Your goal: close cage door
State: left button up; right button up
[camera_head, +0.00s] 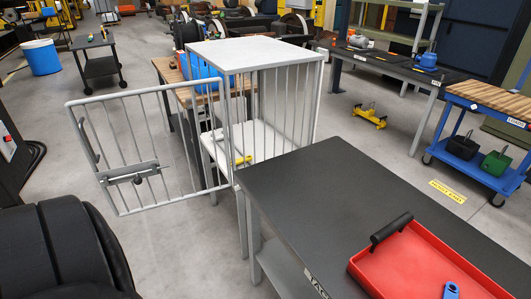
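The cage (258,52) is a light grey barred box with a solid top, standing beyond the dark table. Its barred door (150,90) is swung wide open to the left, joined to the cage near its front left upright. A latch plate (130,172) with a dark knob sits low on the door's outer part, and a grey handle (86,145) is at its outer edge. The cage's front opening is uncovered. A small yellow item (242,160) lies at the cage's floor. Neither of my grippers is in view.
The dark table (330,180) stands close to the cage, bearing a red tray (425,275) with a black handle. A large black rounded object (60,250) fills the lower left. A blue cart (475,150) stands right.

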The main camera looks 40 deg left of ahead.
aim_at(94, 159)
jog(key=i+l+u, duration=0.1)
jog(key=l+u, duration=0.4)
jog(key=u, duration=0.2)
